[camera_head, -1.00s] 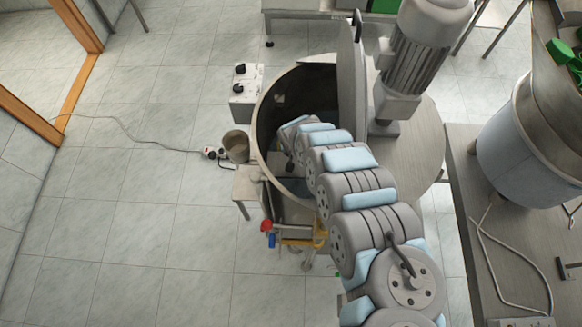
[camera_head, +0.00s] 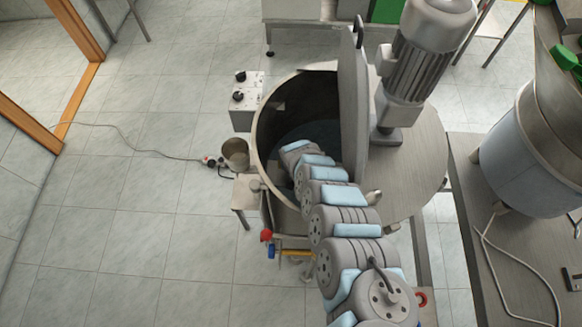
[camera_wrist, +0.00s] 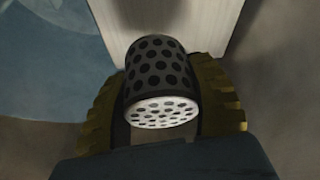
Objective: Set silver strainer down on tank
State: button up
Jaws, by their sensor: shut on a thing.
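The silver strainer (camera_wrist: 160,80) is a perforated cylinder, dark on its side with a bright perforated end facing the camera, in the wrist view. My gripper (camera_wrist: 165,95) has its two ribbed yellow-brown fingers closed on either side of it. The tank (camera_head: 262,120) is a large round steel vessel with its hinged lid (camera_head: 353,100) standing up. My arm reaches into the tank's opening in the head view. There my gripper and the strainer are hidden behind my arm. A pale flat surface (camera_wrist: 120,25) lies just beyond the strainer in the wrist view.
A motor (camera_head: 425,50) stands on the tank's covered right half. A control box (camera_head: 244,100) and a small bucket (camera_head: 236,152) are at its left. A steel table (camera_head: 490,240) with a large round vessel (camera_head: 520,150) is at the right. The tiled floor at the left is mostly clear.

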jog(key=shift+f+b, duration=0.55)
jog(key=shift+f, duration=1.05)
jog(key=shift+f, duration=0.1)
jog(key=o, duration=1.2)
